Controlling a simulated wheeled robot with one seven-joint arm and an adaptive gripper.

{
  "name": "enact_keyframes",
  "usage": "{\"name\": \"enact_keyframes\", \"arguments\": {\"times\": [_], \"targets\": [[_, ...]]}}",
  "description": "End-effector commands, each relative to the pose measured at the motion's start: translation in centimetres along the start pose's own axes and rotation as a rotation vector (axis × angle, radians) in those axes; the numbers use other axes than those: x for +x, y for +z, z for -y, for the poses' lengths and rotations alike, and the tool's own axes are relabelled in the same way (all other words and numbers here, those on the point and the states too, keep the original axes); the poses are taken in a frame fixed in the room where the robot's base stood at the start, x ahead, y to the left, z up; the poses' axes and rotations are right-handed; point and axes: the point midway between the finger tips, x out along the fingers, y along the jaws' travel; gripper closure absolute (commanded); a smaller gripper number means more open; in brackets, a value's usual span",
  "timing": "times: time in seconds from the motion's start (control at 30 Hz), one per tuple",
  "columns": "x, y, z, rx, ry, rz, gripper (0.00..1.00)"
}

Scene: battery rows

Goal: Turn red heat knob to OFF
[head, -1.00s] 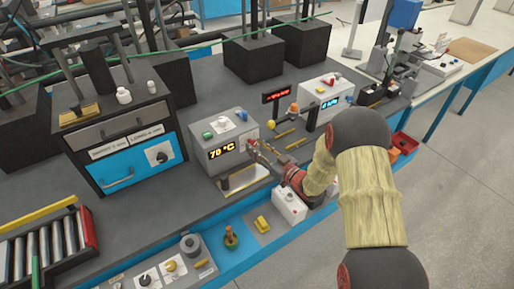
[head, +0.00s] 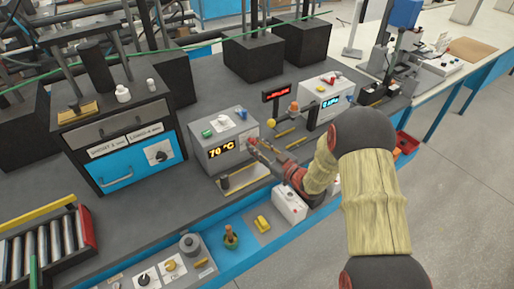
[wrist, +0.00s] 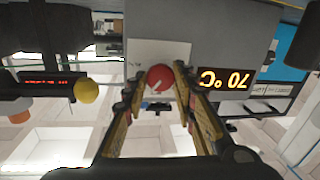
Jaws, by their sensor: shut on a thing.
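The red heat knob (wrist: 160,78) sits on the front of the grey heater box (head: 212,128), to the right of its lit "70 °C" display (head: 222,149). In the wrist view the display (wrist: 225,79) appears upside down beside the knob. A light pointer mark shows on the knob's face. My gripper (wrist: 160,88) has its two fingers around the knob, one on each side, shut on it. In the head view my gripper (head: 252,146) reaches the box front from the right and hides most of the knob.
A white box with a blue display (head: 329,104) stands to the right, with a small red display (head: 277,93) on a post nearby. A yellow ball-topped part (wrist: 86,89) is near the fingers in the wrist view. A blue-fronted cabinet (head: 130,165) stands left.

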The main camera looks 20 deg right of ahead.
Motion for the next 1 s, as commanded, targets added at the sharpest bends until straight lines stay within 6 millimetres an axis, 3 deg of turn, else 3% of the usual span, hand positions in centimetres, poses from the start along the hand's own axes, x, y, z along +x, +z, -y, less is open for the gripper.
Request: {"name": "enact_keyframes", "arguments": {"times": [1.0], "targets": [[0.06, 0.03, 0.34, -0.936, 0.0, 0.151, 0.98]]}}
